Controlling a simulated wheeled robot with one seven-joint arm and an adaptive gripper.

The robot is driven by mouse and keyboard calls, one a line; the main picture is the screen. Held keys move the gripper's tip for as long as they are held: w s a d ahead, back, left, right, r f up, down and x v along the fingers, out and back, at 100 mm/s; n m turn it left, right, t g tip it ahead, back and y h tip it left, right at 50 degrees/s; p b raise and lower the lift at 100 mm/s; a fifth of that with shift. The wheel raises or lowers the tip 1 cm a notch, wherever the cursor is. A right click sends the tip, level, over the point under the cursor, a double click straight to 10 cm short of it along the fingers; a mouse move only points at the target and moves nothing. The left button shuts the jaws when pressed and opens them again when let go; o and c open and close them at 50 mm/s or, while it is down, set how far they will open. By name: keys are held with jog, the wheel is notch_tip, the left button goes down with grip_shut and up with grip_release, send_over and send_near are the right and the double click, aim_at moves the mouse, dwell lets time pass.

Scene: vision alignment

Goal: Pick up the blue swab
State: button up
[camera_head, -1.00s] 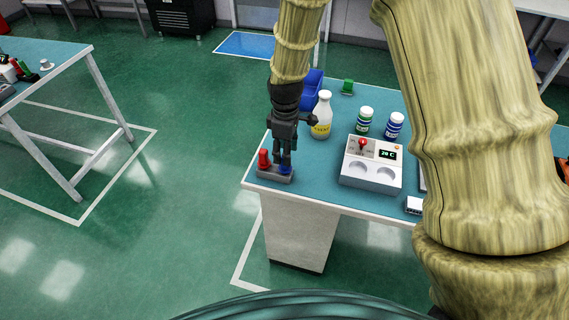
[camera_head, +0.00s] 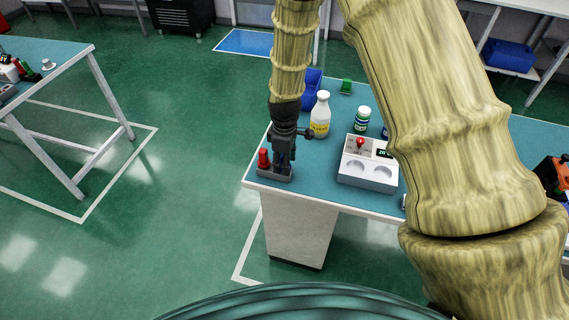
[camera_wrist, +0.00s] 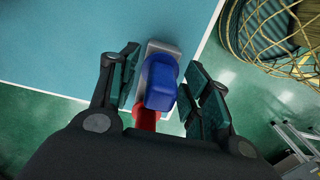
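The blue swab (camera_wrist: 160,82) stands in a small grey holder (camera_head: 268,175) at the near left corner of the teal table. The red swab (camera_head: 263,159) stands beside it in the same holder and shows behind it in the wrist view (camera_wrist: 146,117). My gripper (camera_head: 283,164) points down over the holder's right side and hides most of the blue swab in the head view. In the wrist view my gripper (camera_wrist: 164,92) is open, with one finger on each side of the blue swab. Narrow gaps show between the swab and the finger pads.
A white device (camera_head: 368,175) with two round wells is right of the holder. A yellow-labelled bottle (camera_head: 320,115), a green-labelled jar (camera_head: 361,120) and a blue bin (camera_head: 312,92) stand behind. The table's edge is close to the holder. My arm covers part of the table.

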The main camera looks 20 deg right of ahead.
jog(key=c, duration=0.8)
jog(key=shift+r, duration=0.1)
jog(key=shift+r+b, duration=0.65)
jog(key=shift+r, duration=0.4)
jog(key=shift+s+r+b, duration=0.35)
jog(key=shift+r+b, duration=0.05)
jog(key=shift+r, duration=0.2)
jog(key=s+d+b, duration=0.1)
jog(key=s, duration=0.4)
jog(key=s+d+r+b, duration=0.1)
jog(key=s, duration=0.4)
jog(key=s+d+b, duration=0.1)
jog(key=s+b, duration=0.1)
jog(key=s, duration=0.3)
jog(key=shift+r, duration=0.3)
